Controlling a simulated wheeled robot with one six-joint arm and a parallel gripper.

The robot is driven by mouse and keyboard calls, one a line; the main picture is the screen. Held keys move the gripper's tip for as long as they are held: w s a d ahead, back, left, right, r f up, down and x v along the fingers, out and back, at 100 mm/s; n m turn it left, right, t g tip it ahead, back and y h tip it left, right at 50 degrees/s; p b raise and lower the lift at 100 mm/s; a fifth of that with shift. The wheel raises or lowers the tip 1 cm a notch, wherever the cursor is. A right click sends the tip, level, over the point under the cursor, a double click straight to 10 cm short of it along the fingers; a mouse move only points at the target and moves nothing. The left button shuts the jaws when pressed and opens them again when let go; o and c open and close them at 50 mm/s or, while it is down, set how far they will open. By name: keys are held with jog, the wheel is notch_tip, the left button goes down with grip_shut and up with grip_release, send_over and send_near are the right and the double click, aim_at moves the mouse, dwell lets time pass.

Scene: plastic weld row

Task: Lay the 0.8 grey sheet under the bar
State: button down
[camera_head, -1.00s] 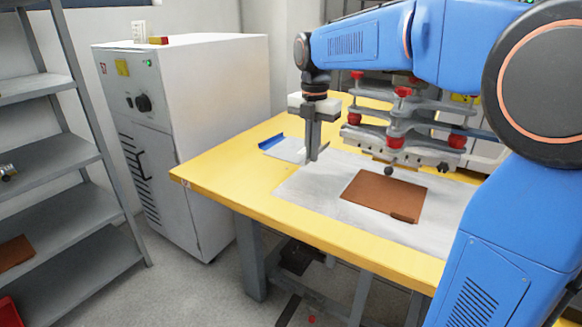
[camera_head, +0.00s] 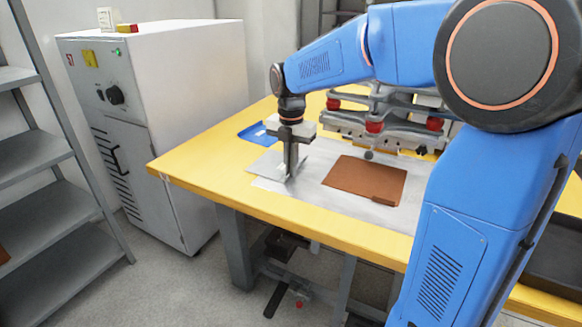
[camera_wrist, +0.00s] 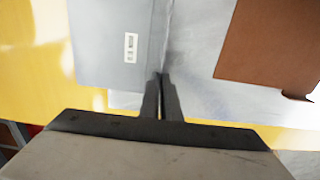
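The grey sheet (camera_head: 266,163) shows left of my gripper (camera_head: 291,174) in the head view. In the wrist view the grey sheet (camera_wrist: 105,45) has a white label, and my gripper (camera_wrist: 162,78) has its fingers close together at the sheet's right edge. The gripper appears shut on that edge; the exact contact is hard to see. The bar (camera_head: 400,147) is the pale beam of the press at the back of the table, right of my gripper.
A white cabinet (camera_head: 185,80) stands left of the yellow table (camera_head: 200,163).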

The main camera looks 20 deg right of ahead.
jog(key=c, duration=2)
grip_release()
jog(key=shift+f, duration=0.1)
notch_tip(320, 180, up, 12)
